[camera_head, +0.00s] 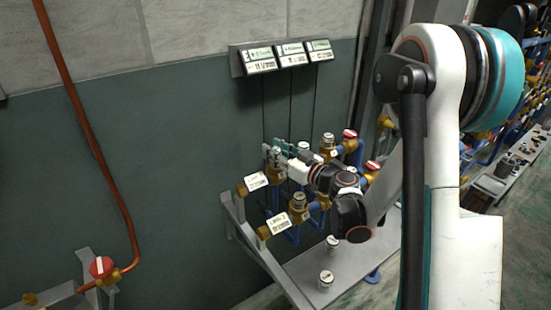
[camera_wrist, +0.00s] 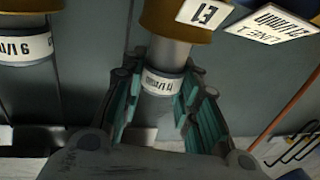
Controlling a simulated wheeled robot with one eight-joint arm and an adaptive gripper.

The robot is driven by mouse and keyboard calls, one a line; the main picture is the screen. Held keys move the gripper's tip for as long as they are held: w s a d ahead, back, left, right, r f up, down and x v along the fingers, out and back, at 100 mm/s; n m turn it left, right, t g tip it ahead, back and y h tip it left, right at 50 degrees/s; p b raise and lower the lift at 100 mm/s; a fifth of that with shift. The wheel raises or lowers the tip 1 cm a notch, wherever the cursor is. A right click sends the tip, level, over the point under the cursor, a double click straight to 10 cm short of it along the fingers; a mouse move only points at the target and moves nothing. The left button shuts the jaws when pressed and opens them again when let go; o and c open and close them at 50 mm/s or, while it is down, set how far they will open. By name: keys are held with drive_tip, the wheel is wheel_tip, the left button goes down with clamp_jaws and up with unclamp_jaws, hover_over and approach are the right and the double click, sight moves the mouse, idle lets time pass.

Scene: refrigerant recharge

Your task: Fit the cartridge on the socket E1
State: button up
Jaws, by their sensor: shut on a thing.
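In the wrist view my gripper (camera_wrist: 158,92) is shut around a pale cylindrical cartridge with a white printed band (camera_wrist: 160,84). The cartridge lies in line with the brass socket E1 (camera_wrist: 170,22), whose white E1 label shows upside down. A grey cylindrical length joins the band and the brass in the picture; I cannot tell how deeply it is seated. In the head view my gripper (camera_head: 279,149) is at the rear left fitting of the rack, and the cartridge in it is too small to make out clearly.
Another brass fitting with a white-banded cylinder (camera_wrist: 26,48) is close at left in the wrist view. Two loose cylinders (camera_head: 332,243) (camera_head: 325,280) stand on the grey bench (camera_head: 352,268). Red-knobbed valves (camera_head: 349,134) and blue pipes are behind. Three display panels (camera_head: 289,55) hang on the wall.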

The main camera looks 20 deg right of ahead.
drive_tip(key=shift+f, duration=0.6)
drive_tip(key=shift+f, duration=0.1)
drive_tip(key=shift+f+b, duration=0.25)
drive_tip(key=shift+b, duration=0.15)
drive_tip(key=o, duration=1.1)
drive_tip(key=shift+r, duration=0.15)
